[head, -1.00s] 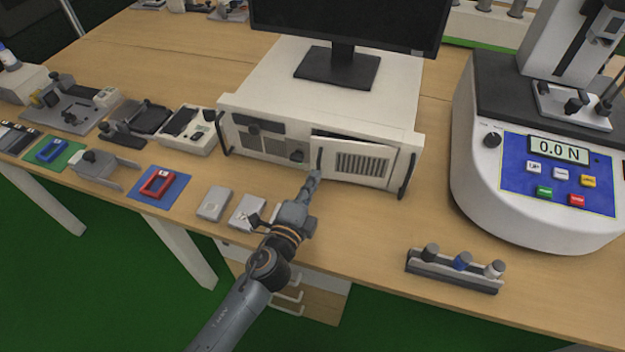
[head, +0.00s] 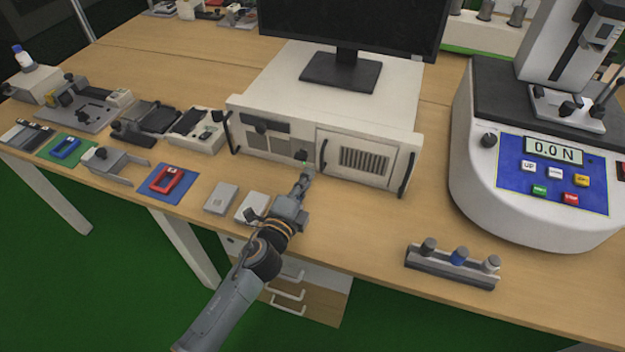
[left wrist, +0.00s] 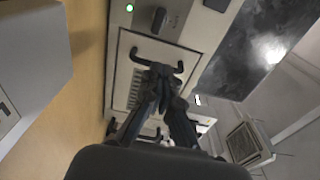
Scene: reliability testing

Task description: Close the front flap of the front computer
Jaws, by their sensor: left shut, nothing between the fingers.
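The front computer (head: 270,141) is a white box on the wooden table with a monitor standing on it. Its front flap (head: 358,160), with a dark vent grille and a handle at its left edge, now sits flush with the front face. The flap also shows in the left wrist view (left wrist: 128,75), near a lit green light. My left gripper (head: 305,170) is shut and empty, just in front of the flap's left edge; in the left wrist view its fingertips (left wrist: 160,72) overlap the flap's handle. I cannot tell whether they touch it. My right gripper is not in view.
The force tester (head: 540,190) stands to the right, reading 0.0 N. A rack with three small bottles (head: 452,268) lies at the front right. Two small white boxes (head: 221,198) and several fixtures are on the left. The table in front of the computer's right side is clear.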

